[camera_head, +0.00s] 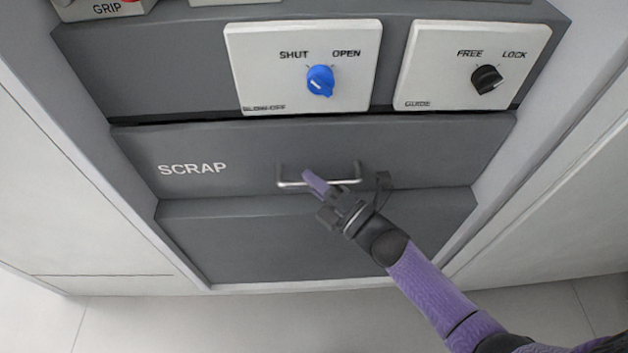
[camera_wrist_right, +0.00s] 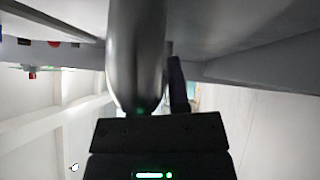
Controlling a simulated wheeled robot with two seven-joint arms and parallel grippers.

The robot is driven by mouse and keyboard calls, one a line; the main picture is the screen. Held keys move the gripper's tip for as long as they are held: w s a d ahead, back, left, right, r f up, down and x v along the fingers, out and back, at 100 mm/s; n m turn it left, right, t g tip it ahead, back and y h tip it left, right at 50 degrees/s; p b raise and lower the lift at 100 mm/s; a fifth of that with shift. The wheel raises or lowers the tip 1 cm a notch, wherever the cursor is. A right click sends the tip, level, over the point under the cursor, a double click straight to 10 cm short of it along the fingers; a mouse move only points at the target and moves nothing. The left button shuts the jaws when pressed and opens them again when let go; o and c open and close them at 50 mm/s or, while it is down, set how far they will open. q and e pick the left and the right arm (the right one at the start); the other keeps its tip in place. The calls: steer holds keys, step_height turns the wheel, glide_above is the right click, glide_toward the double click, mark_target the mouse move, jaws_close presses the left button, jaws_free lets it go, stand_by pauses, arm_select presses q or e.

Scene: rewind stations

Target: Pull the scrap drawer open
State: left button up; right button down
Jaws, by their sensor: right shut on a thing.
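The scrap drawer (camera_head: 235,150) is the grey front lettered SCRAP in the head view, below the switch panels. A thin dark gap shows along its top edge. How far it stands out is hard to tell from this angle. Its metal bar handle (camera_head: 290,183) sits at the middle of the front. My right gripper (camera_head: 318,185) is at the handle and shut on it. In the right wrist view the handle (camera_wrist_right: 137,55) shows as a large grey bar close to the camera, at the jaws. My left gripper is in neither view.
Above the drawer are a panel with a blue knob (camera_head: 320,81) marked SHUT and OPEN, and a panel with a black knob (camera_head: 486,79) marked FREE and LOCK. A plain grey panel (camera_head: 240,245) lies below. Pale cabinet sides flank it, and the floor in front is clear.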

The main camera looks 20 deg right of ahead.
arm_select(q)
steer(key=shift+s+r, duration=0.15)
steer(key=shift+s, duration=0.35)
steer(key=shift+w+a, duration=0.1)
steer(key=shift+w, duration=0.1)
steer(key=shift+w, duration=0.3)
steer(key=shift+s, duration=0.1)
arm_select(e)
steer(key=shift+s, duration=0.1)
